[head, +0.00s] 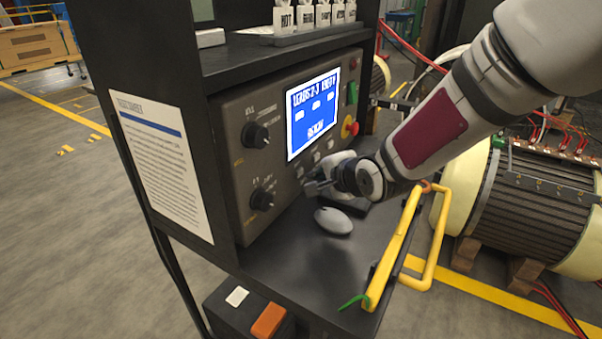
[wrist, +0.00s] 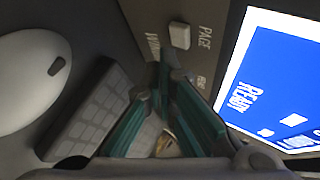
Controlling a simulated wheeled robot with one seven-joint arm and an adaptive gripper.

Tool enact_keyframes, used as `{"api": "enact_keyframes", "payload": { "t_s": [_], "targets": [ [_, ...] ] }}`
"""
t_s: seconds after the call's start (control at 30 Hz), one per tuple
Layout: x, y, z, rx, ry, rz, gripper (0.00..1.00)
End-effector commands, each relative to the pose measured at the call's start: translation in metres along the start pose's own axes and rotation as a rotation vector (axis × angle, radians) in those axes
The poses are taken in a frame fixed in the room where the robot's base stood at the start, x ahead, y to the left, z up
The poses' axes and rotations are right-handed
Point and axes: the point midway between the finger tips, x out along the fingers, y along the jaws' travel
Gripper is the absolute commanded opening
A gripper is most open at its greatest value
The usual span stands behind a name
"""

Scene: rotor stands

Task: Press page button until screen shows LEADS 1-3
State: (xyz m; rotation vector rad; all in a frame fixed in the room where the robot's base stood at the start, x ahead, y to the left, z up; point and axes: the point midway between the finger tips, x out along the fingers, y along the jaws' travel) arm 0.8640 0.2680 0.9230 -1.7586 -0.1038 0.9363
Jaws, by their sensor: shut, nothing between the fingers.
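The blue screen (head: 312,112) on the grey control panel (head: 230,150) appears to read LEADS 2-3 on its top line in the head view; the smaller text is blurred. The screen also shows in part in the wrist view (wrist: 262,75). The pale page button (wrist: 180,35), labelled PAGE, sits on the panel beside the screen in the wrist view. My gripper (head: 310,185) is at the panel's lower part, below the screen. In the wrist view its teal fingers (wrist: 164,72) are shut and empty, with the tips just below the page button, seemingly apart from it.
Two black knobs (head: 256,134) are on the panel's left. A red stop button (head: 350,127) is on its right. A grey mouse (head: 333,221) lies on the black shelf below my gripper. A yellow handle (head: 395,255) borders the shelf's right. A large motor (head: 530,200) stands at right.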

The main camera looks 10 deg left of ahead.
Motion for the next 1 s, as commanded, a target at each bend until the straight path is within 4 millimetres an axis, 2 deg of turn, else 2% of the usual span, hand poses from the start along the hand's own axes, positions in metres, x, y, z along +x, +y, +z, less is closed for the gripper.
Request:
{"api": "enact_keyframes", "payload": {
  "t_s": [1.0],
  "targets": [
    [0.0059,-0.004,0.0044,0.0,0.0,0.001,0.0]
  ]
}}
